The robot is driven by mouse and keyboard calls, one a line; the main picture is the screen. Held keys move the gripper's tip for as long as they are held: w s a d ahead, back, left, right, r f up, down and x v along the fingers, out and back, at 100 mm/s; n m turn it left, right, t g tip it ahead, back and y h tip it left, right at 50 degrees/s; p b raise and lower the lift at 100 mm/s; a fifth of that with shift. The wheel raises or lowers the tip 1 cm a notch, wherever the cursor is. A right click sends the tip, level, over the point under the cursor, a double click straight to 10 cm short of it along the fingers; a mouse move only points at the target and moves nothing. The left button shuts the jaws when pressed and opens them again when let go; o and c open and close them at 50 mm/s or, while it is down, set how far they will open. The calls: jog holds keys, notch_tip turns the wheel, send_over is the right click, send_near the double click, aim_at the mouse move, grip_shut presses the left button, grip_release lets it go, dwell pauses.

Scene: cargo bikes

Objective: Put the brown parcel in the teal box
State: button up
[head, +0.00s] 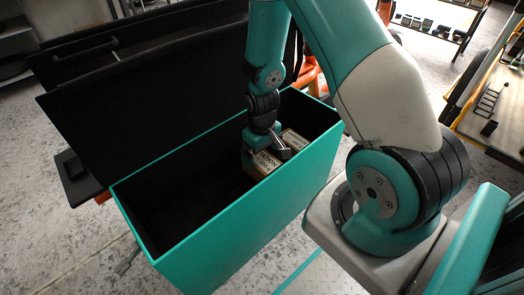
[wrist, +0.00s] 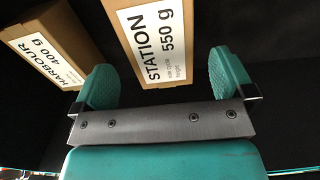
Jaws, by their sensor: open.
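The teal box (head: 240,232) stands open with a black inside. Two brown parcels with white labels lie in its right part. In the wrist view one parcel (wrist: 160,50) reads STATION 550 g, and the other parcel (wrist: 45,55) reads HARBOUR 400 g. In the head view one parcel (head: 262,165) is nearer and one (head: 294,140) is farther; I cannot tell which is which. My gripper (wrist: 165,80) is open, inside the box and close to the parcels. The STATION parcel's near end shows between its fingers; I cannot tell whether they touch.
The box's black lid (head: 150,105) stands raised along the back. A small dark platform (head: 75,175) sits left of the box. A rack with small items (head: 430,25) and a wooden cargo bed (head: 497,100) are at the right. The box's left part looks empty.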

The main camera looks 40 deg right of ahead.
aim_at(262, 159)
notch_tip(262, 159, up, 12)
jog(key=r+p, duration=0.1)
jog(key=p, duration=0.3)
jog(key=s+a+r+n+y, duration=0.2)
jog(key=s+a+r+n, duration=0.15)
jog(key=a+r, duration=0.9)
jog(key=s+a+r+n+y, duration=0.2)
jog(key=s+a+r, duration=0.6)
jog(key=s, duration=0.4)
jog(key=shift+s+a+r+n, duration=0.15)
jog(key=shift+s+n, duration=0.25)
jog(key=shift+n, duration=0.15)
